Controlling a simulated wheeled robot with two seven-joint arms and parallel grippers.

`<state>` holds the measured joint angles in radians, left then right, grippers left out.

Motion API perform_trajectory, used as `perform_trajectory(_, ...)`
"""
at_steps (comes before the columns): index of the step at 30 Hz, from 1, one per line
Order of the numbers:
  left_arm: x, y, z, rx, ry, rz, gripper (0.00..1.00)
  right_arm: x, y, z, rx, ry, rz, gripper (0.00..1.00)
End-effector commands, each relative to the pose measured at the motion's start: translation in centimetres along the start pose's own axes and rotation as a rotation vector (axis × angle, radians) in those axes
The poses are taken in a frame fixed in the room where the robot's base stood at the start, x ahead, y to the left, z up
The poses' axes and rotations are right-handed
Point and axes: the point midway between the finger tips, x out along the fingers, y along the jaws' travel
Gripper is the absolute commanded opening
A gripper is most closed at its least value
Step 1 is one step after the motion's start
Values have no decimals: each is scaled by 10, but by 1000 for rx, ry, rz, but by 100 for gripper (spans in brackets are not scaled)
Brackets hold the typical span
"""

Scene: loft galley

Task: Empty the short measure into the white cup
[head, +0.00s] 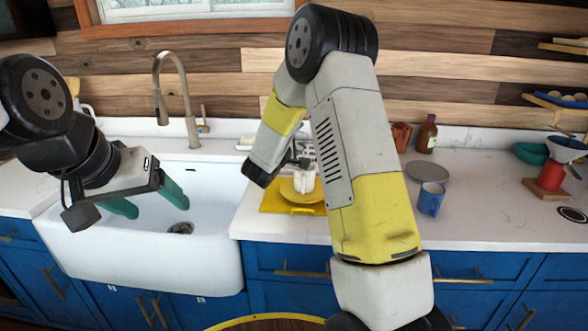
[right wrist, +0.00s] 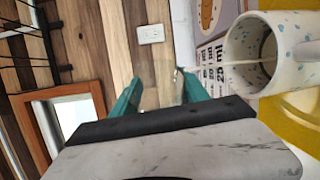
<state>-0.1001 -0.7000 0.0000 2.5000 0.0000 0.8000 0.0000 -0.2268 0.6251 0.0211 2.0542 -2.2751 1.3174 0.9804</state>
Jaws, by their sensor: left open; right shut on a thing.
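The white cup (head: 304,182) stands on a yellow saucer (head: 291,193) on the counter. In the right wrist view the cup (right wrist: 238,62) is white with blue specks, and its mouth is visible. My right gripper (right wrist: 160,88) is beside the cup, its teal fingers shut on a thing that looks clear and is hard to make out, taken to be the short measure. A thin pale stream runs from near the fingertips into the cup's mouth. How much the measure still holds cannot be seen. My left gripper (head: 152,205) is open and empty over the sink.
A yellow mat (head: 272,202) lies under the saucer. The white sink (head: 210,235) is left of it. To the right are a blue mug (head: 430,199), a grey plate (head: 428,171), a brown bottle (head: 427,134) and a red stand with a white dripper (head: 566,150). The right front counter is clear.

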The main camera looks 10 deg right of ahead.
Motion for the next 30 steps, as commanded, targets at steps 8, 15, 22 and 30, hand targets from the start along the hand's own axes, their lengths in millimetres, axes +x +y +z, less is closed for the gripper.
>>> perform_trajectory(8,0,0,0,0,0,0,74,0,1,1,28,0,13,6)
perform_trajectory(15,0,0,0,0,0,0,74,-1,2,2,52,1,22,6)
perform_trajectory(22,0,0,0,0,0,0,74,-1,3,2,76,0,32,6)
perform_trajectory(30,0,0,0,0,0,0,74,-1,5,4,103,0,43,6)
